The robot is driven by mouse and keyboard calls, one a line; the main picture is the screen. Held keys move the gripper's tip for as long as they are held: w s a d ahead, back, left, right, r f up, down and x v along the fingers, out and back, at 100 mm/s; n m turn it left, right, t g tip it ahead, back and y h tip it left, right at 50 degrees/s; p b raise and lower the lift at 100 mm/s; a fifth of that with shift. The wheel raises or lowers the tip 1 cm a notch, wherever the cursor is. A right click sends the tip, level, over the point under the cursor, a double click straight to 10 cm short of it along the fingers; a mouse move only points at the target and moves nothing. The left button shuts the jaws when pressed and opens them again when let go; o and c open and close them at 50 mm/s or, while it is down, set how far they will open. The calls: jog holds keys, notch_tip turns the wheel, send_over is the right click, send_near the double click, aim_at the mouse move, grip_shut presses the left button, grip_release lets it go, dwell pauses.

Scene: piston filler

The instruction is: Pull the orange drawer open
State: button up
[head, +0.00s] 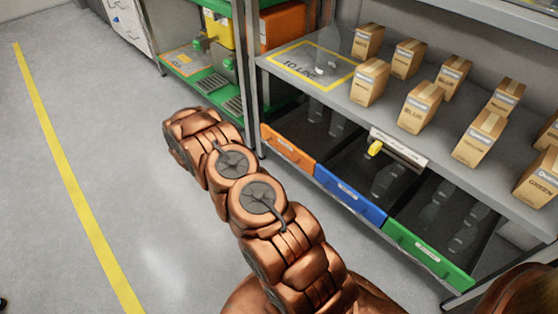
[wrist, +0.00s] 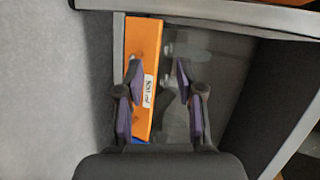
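The orange drawer front (head: 287,149) is at the left end of a row under the shelf in the head view, in line with the blue front beside it. In the wrist view the orange front (wrist: 145,50) runs up the picture with a white label on it. My gripper (wrist: 158,70) is open and empty. Its left finger overlaps the orange face, and its right finger is past the panel's edge, over the dark drawer interior. I cannot tell whether either finger touches. In the head view my arm hides the gripper.
A blue drawer (head: 348,193) and a green drawer (head: 428,252) stand to the right. Several boxes sit on the grey shelf (head: 330,90) above. A metal post (head: 250,75) stands left of the drawers. The floor (head: 130,150) at left is clear.

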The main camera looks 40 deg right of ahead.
aim_at(279, 153)
jog(key=s+d+f+m+g+h+b, duration=0.3)
jog(key=s+d+f+m+g+b, duration=0.15)
jog(key=s+f, duration=0.6)
jog(key=shift+s+d+f+b, duration=0.15)
jog(key=shift+d+b, duration=0.1)
jog(key=shift+d, duration=1.05)
jog(key=shift+w+d+f+b, duration=0.1)
jog(key=shift+d+f+b, duration=0.1)
jog(key=shift+d, duration=1.15)
jog(key=shift+s+d+f+b, duration=0.1)
jog(key=shift+d+b, duration=0.15)
jog(key=shift+d, duration=1.05)
grip_shut()
